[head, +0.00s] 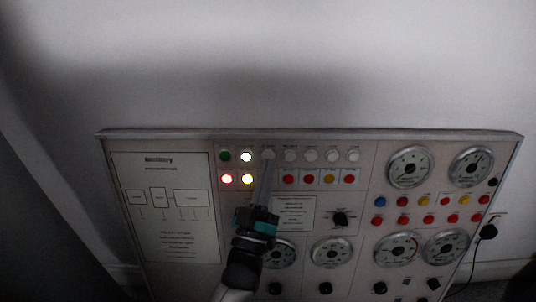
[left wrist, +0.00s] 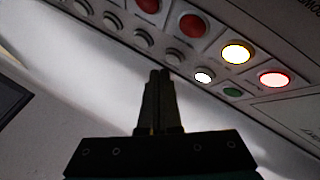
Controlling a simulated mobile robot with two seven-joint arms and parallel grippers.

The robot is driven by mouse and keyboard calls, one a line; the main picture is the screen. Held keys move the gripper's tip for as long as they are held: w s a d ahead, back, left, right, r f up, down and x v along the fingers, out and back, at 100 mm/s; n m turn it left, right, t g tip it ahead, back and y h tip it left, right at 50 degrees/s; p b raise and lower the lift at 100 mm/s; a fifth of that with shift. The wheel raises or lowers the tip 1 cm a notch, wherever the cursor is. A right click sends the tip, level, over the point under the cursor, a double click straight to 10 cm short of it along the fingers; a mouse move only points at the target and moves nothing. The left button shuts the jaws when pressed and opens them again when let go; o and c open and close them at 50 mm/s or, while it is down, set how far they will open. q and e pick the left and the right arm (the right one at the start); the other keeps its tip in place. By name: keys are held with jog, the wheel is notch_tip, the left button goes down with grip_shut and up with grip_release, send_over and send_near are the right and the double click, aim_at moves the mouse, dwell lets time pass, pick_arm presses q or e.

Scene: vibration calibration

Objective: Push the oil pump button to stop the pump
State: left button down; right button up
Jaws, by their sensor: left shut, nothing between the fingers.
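The control panel (head: 345,215) carries two rows of buttons at its upper middle; their labels are too small to read, so I cannot tell which one is the oil pump button. A lit white button (head: 246,157), a green button (head: 225,156), a lit red button (head: 227,179) and a lit yellow button (head: 247,179) sit at the left. My left gripper (head: 267,166) is shut and empty, with its tips just below a grey button (head: 268,154). In the left wrist view the tips (left wrist: 160,73) are close to a grey button (left wrist: 174,57); contact is unclear. My right gripper is out of view.
Round gauges (head: 409,168) and several coloured buttons (head: 402,201) fill the panel's right side. A printed diagram (head: 165,205) covers the left side. The wall (head: 280,70) above is bare.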

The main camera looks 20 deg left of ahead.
pick_arm(q)
jog(key=shift+s, duration=0.1)
jog(key=s+p, duration=0.1)
jog(key=s+d+p, duration=0.1)
jog(key=s, duration=0.1)
jog(key=s+r+p, duration=0.1)
jog(key=shift+s+d, duration=0.2)
jog(key=shift+s, duration=0.1)
dwell(0.6)
